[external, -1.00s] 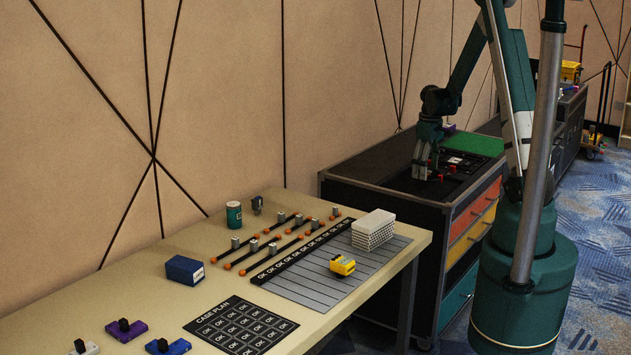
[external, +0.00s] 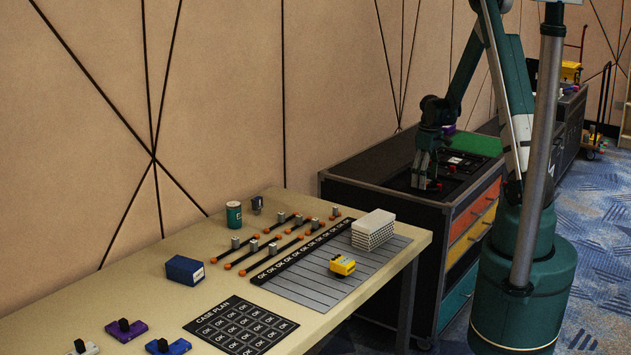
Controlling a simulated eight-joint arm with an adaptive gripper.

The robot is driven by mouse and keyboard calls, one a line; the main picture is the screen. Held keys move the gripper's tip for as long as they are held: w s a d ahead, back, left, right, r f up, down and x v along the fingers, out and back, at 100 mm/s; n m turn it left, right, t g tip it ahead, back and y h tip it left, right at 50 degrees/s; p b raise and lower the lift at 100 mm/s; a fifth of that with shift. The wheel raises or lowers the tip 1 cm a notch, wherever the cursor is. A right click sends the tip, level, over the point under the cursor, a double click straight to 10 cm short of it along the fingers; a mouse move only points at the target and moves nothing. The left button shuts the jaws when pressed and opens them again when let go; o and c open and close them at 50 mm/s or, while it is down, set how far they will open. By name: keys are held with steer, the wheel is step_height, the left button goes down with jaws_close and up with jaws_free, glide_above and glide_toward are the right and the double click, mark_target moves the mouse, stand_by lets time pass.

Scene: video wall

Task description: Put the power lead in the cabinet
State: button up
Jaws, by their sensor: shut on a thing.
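The black cabinet (external: 383,200) stands behind the table, with orange, yellow and teal drawer fronts on its right side. My gripper (external: 425,184) points down at the recessed top of the cabinet, left of a black panel. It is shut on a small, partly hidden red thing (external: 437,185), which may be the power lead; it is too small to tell. The fingertips are low, at or just above the recessed surface; I cannot tell whether the held thing touches it.
A black panel with a white label (external: 462,161) and a green pad (external: 474,144) lie on the cabinet top. The tan table (external: 130,290) in front holds a white perforated block (external: 373,229), a yellow item (external: 342,265), a blue box (external: 184,270) and several leads (external: 285,236).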

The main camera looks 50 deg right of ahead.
steer(key=o, duration=1)
steer(key=shift+f, duration=0.1)
steer(key=shift+r+p, duration=1.2)
steer(key=shift+r, duration=4.95)
